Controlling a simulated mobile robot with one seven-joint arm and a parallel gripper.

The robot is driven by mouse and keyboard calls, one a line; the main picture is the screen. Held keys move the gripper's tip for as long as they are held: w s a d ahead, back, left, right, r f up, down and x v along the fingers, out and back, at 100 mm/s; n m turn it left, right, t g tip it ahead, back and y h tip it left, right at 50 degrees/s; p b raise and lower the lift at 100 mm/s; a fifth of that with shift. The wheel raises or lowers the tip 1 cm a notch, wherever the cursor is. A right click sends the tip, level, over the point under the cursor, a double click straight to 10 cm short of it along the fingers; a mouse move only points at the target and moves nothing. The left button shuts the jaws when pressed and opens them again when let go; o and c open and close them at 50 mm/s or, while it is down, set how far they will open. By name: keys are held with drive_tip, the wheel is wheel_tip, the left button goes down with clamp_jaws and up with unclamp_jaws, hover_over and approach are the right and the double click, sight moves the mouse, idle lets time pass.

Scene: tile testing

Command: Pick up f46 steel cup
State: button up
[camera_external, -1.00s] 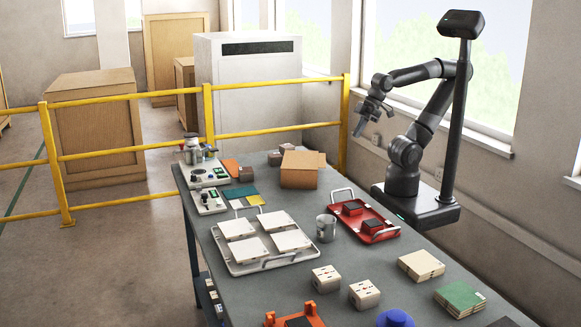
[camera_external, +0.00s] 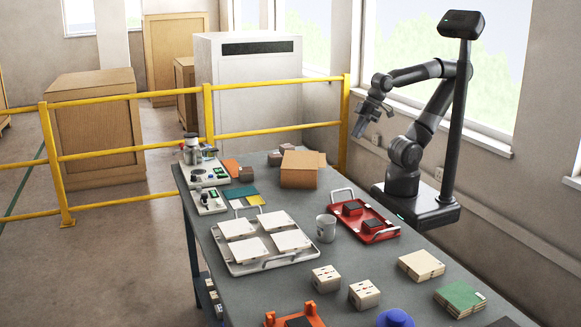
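A grey steel cup (camera_external: 326,228) stands upright on the table, between the white tray on its left and the red tray on its right. My gripper (camera_external: 359,130) hangs in the air past the table's right edge, behind and above the cup and well apart from it. It points downward. It is too small and dark to tell whether its fingers are open or shut. I see nothing clearly held in it.
A red tray (camera_external: 382,236) with dark blocks lies right of the cup. A white tray (camera_external: 231,262) with several pale tiles lies left. A cardboard box (camera_external: 299,169) stands behind. Wooden blocks (camera_external: 326,279) sit in front. A yellow railing (camera_external: 130,150) runs behind the table.

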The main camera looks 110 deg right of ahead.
drive_tip(key=o, duration=1.4)
drive_tip(key=shift+c, duration=0.2)
drive_tip(key=m+g+y, duration=0.1)
drive_tip(key=m+y, duration=0.3)
drive_tip(key=m, duration=2.3)
hover_over(323, 239)
drive_tip(key=s+d, duration=0.2)
drive_tip(key=d, duration=0.1)
drive_tip(key=f, duration=1.7)
drive_tip(key=shift+s+d, duration=0.2)
drive_tip(key=x, duration=0.2)
drive_tip(key=s+x, duration=0.1)
drive_tip(key=x, duration=0.1)
drive_tip(key=shift+w+a+f, duration=0.1)
drive_tip(key=shift+a+f, duration=0.05)
drive_tip(key=shift+f, duration=0.25)
drive_tip(key=shift+w+a+f, duration=0.2)
drive_tip(key=shift+a+f, duration=0.05)
drive_tip(key=shift+f, duration=0.15)
